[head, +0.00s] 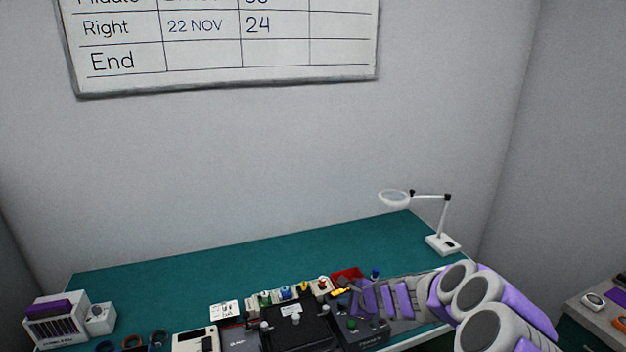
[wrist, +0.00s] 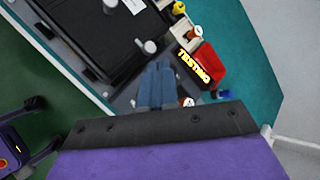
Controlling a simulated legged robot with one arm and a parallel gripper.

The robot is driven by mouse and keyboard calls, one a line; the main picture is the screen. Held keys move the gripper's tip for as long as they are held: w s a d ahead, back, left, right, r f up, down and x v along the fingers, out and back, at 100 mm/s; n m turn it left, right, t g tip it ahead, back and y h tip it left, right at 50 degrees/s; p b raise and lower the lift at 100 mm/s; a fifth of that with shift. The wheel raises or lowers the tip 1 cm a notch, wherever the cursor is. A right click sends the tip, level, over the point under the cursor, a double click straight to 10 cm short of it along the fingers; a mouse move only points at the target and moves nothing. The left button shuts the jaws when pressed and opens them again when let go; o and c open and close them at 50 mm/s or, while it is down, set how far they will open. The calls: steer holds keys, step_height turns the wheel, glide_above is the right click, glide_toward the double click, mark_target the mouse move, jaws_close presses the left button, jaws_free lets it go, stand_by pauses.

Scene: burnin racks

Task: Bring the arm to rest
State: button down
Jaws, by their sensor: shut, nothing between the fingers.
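My arm reaches in from the lower right of the head view over the right part of the green bench (head: 240,254). My gripper shows in the wrist view (wrist: 155,84) as two blue-grey fingers closed together, with nothing seen between them. The fingers hang over the edge of a black test fixture (wrist: 95,40), which also shows in the head view (head: 290,330). From these views I cannot tell whether the fingertips touch it.
A red bin (wrist: 208,66) and a "TESTING" sign (wrist: 193,67) stand close beside the fingers. A white magnifier lamp (head: 442,243) stands at the back right. A white rack (head: 55,324) is at the far left. The bench's back strip is clear.

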steer(key=s+a+r+n+g+y+b, duration=0.1)
steer(key=s+a+r+n+g, duration=0.1)
steer(key=s+a+r+n, duration=0.65)
steer(key=s+a+r+n+g+y, duration=0.1)
steer(key=s+a+r+n+g, duration=0.3)
steer(key=s, duration=0.7)
steer(key=s+d+n+g+h, duration=0.1)
steer(key=s+d, duration=0.4)
steer(key=s, duration=0.5)
steer(key=s+d+n+g+h+b, duration=0.1)
steer(key=s+d+n+h, duration=0.2)
steer(key=s, duration=0.7)
steer(key=s+d+n+g+h+b, duration=0.1)
steer(key=s+d+n+h, duration=0.2)
steer(key=s+d, duration=0.4)
steer(key=s+f, duration=0.1)
steer(key=s, duration=0.3)
steer(key=shift+d+g+h, duration=0.15)
steer(key=shift+g+h, duration=0.15)
